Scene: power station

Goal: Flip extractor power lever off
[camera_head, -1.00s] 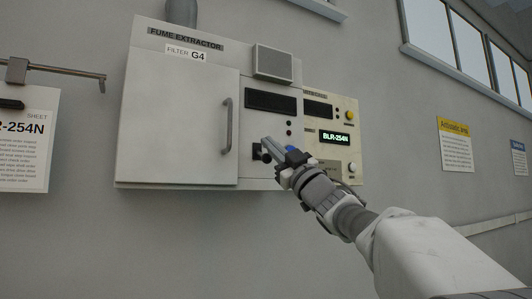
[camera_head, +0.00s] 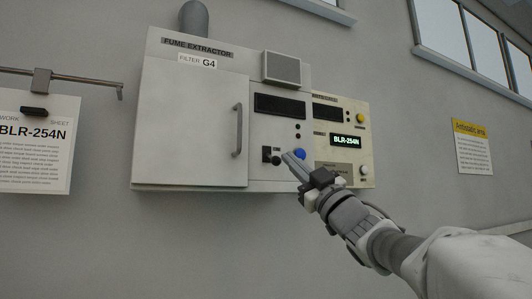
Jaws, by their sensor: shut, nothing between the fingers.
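The fume extractor (camera_head: 195,120) is a pale wall cabinet with a closed door on its left and a control panel on its right. Its small black power lever (camera_head: 275,158) sits low on the panel, with a dark knob at its lower right. My gripper (camera_head: 288,157) is shut and empty.
A cream panel (camera_head: 345,110) with a lit BLR-254N display, a yellow button and a white knob adjoins the extractor's right side. A work sheet (camera_head: 35,150) hangs at the left. A yellow-headed notice (camera_head: 473,148) is on the right wall. The space below the cabinet is clear.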

